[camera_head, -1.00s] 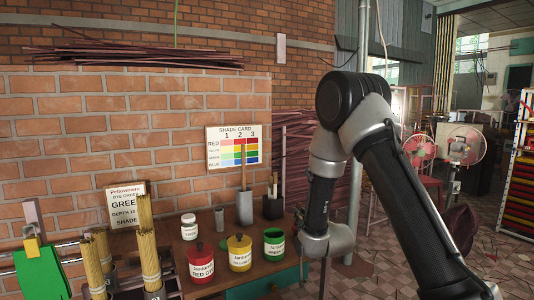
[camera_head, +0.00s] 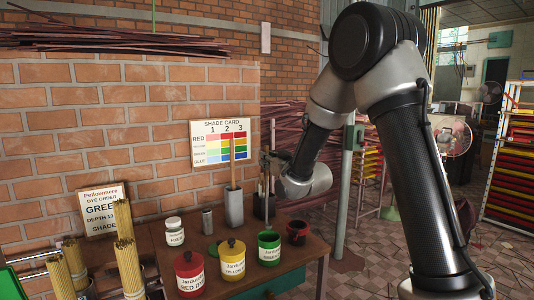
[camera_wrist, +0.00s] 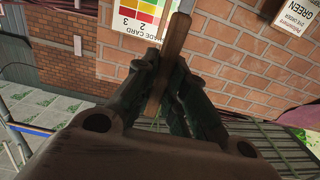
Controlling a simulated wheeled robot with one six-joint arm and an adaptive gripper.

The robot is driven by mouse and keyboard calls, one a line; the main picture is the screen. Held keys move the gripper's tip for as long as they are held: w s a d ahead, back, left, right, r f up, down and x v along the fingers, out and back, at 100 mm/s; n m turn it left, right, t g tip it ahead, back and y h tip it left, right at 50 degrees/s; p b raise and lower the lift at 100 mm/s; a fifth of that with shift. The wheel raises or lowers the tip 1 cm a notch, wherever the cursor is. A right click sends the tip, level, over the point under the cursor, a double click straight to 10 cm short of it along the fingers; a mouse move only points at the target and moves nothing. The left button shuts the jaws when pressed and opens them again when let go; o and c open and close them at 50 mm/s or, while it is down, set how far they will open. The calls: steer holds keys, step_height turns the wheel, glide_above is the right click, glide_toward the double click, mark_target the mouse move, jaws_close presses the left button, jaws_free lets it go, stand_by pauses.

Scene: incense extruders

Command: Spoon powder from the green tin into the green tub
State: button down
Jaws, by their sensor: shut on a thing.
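My gripper (camera_head: 271,160) is in the air above the back of the bench, beside the black holder. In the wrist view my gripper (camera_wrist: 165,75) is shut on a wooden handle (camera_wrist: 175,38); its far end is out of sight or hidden. In the head view a thin pale shaft (camera_head: 272,184) shows below the jaws, but I cannot tell whether it is the held tool. The green tin (camera_head: 269,249), with a white label, stands open on the bench to the right of the yellow tin.
The red tin (camera_head: 189,275) and yellow tin (camera_head: 232,262) have lids on. A dark red pot (camera_head: 297,232) stands right of the green tin. A grey holder (camera_head: 234,209) with a tall stick and a black holder (camera_head: 263,207) stand behind. A white jar (camera_head: 174,232) is at the back left.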

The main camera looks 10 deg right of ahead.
mark_target(268, 150)
step_height(268, 150, down, 12)
steer(key=shift+r, duration=0.2)
stand_by(0.4)
stand_by(0.8)
steer(key=shift+r, duration=7.55)
